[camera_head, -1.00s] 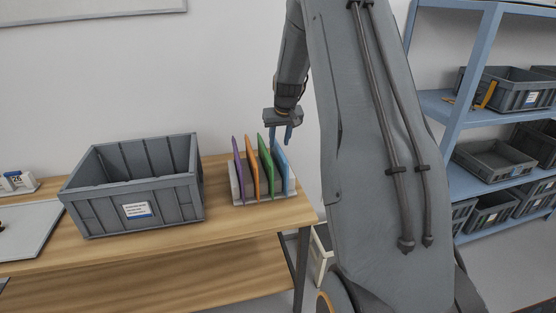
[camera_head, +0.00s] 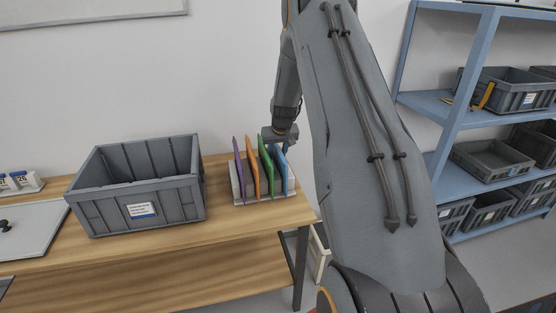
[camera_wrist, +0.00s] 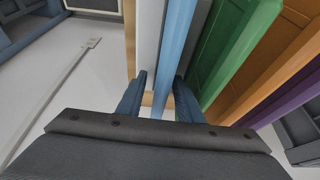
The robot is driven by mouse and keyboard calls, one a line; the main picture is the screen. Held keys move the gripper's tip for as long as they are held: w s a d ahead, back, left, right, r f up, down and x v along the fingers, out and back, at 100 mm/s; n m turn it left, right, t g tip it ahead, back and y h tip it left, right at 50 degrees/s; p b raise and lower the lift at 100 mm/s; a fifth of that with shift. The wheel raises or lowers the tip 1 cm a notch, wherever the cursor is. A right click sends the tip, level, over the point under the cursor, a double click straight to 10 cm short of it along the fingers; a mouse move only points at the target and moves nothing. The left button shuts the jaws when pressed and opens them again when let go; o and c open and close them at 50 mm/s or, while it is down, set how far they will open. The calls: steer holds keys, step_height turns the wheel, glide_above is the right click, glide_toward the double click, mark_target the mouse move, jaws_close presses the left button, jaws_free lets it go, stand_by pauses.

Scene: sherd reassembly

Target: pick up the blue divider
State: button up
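The blue divider (camera_head: 280,160) stands upright at the right end of a light rack (camera_head: 291,188) on the wooden table. In the wrist view the blue divider (camera_wrist: 176,50) is a light blue strip running between the two fingers of my gripper (camera_wrist: 160,100). The fingers stand on either side of it, with a gap visible on each side, so my gripper is open around its edge. In the head view my gripper (camera_head: 283,146) is low over the divider and hides its upper part.
Green (camera_head: 266,165), orange (camera_head: 252,165) and purple (camera_head: 239,168) dividers stand to the left in the rack; green is closest to my fingers. A grey crate (camera_head: 140,205) sits farther left on the table (camera_head: 225,222). Blue shelving (camera_head: 462,120) with grey bins stands at the right.

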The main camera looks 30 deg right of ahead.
jaws_close()
steer(key=shift+r, duration=0.15)
step_height(320, 180, up, 10)
steer(key=b, duration=0.2)
steer(key=shift+b, duration=0.4)
